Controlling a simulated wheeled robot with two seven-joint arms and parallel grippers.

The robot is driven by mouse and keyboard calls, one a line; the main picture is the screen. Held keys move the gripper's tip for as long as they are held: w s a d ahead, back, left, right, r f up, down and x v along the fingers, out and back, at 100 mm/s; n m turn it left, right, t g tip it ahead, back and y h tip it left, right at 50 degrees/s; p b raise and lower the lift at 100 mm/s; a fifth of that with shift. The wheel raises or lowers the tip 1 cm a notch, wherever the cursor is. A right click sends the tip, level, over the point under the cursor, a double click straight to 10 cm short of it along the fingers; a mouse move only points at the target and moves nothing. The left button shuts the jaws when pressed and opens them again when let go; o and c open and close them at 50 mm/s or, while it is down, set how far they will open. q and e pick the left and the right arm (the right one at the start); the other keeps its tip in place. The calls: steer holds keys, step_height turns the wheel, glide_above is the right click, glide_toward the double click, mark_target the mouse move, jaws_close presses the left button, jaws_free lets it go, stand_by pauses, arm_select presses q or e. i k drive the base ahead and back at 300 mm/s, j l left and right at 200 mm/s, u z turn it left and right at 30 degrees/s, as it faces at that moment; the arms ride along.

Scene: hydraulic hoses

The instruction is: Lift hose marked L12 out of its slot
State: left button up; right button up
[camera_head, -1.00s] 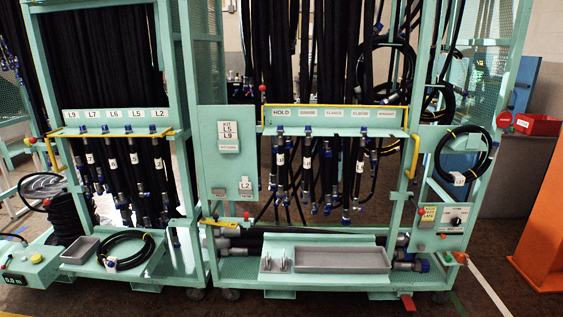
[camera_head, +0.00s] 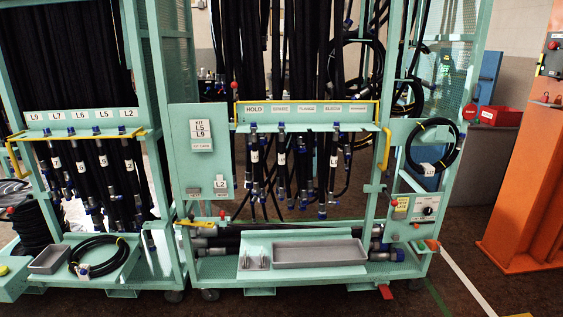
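I cannot read L12 with certainty on any hose. Several black hoses with blue ends hang in the slots of the middle green rack's label rail (camera_head: 305,112), marked HOLD, SPARE, FLANGE, ELBOW and one blurred label. White tags show on some of them, such as the hose under HOLD (camera_head: 254,170) and the hose under SPARE (camera_head: 281,172); their print is too small to read. A coiled black hose (camera_head: 457,148) hangs at the right post with a small tag, its print unclear. Neither of my grippers is in view.
The left rack's rail (camera_head: 85,116) reads L9, L7, L6, L5, L2. A kit sign (camera_head: 201,134) reads L5, L9. A grey tray (camera_head: 318,253) lies empty below the middle hoses. Yellow bars flank the rail. An orange column (camera_head: 520,200) stands right; dark floor is open before it.

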mark_target(256, 191)
steer(key=i+j, duration=0.15)
steer(key=i, duration=0.9)
